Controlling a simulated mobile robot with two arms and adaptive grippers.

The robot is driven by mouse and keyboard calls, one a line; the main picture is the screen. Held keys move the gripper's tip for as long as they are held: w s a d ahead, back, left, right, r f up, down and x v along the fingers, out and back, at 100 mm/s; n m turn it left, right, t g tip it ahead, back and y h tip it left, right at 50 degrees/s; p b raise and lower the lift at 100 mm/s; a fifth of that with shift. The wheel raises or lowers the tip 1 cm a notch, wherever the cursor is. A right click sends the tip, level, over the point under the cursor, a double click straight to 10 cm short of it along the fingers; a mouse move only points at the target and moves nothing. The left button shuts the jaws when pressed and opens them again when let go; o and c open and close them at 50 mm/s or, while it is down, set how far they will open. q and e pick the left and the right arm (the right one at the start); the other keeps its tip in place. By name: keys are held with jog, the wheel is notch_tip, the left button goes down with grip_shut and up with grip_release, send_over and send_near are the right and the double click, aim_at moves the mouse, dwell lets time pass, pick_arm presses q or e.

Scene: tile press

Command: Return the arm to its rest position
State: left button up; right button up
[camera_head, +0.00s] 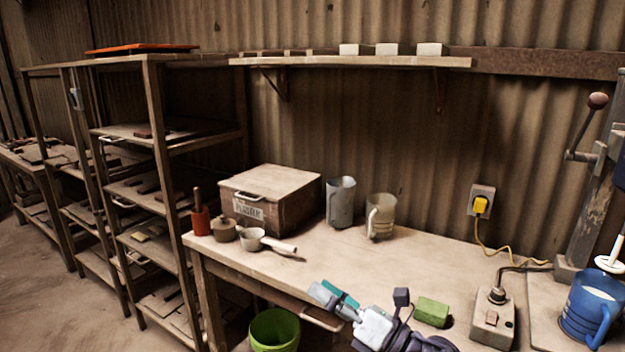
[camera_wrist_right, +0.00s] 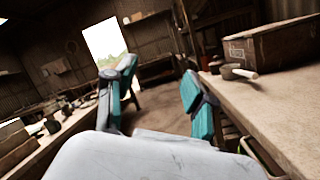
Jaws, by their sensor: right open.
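My right gripper (camera_head: 335,298) is low in the middle of the head view, near the front edge of the workbench (camera_head: 440,262). Its teal fingers point to the left. In the right wrist view the gripper (camera_wrist_right: 155,95) shows two teal fingers spread wide apart, with nothing between them. Beyond the gap lie the floor and a bright doorway. My left gripper is not in either view.
A green block (camera_head: 432,311) lies close to the right arm. A switch box (camera_head: 492,320), a blue jug (camera_head: 590,308) and a press (camera_head: 592,200) stand at the right. A lidded box (camera_head: 270,198), two jugs and a white-handled scoop (camera_head: 265,242) stand further back. A green bucket (camera_head: 275,330) is below.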

jog(key=s+d+f+m+t+h, duration=0.25)
jog(key=d+f+m+h, duration=0.5)
jog(key=m, duration=0.65)
jog(key=s+d+f+m+t+h, duration=0.1)
jog(key=s+d+f+m+h, duration=0.3)
jog(key=d+f+m+h, duration=0.7)
jog(key=s+f+m+g, duration=0.5)
jog(key=s+m+g, duration=0.15)
jog(key=s, duration=0.55)
jog(key=s+f+m+g, duration=0.45)
jog(key=s+m, duration=0.25)
jog(key=s, duration=0.6)
notch_tip(320, 180, down, 23)
jog(key=g+p, duration=0.2)
jog(key=p, duration=0.1)
jog(key=s+d+f+g+p, duration=0.1)
jog(key=s+d+f+p, duration=0.1)
jog(key=s+f, duration=1.1)
jog(key=s, duration=0.4)
jog(key=shift+s+d+f+p, duration=0.2)
jog(key=shift+d+f+p, duration=0.05)
jog(key=shift+f+p, duration=0.1)
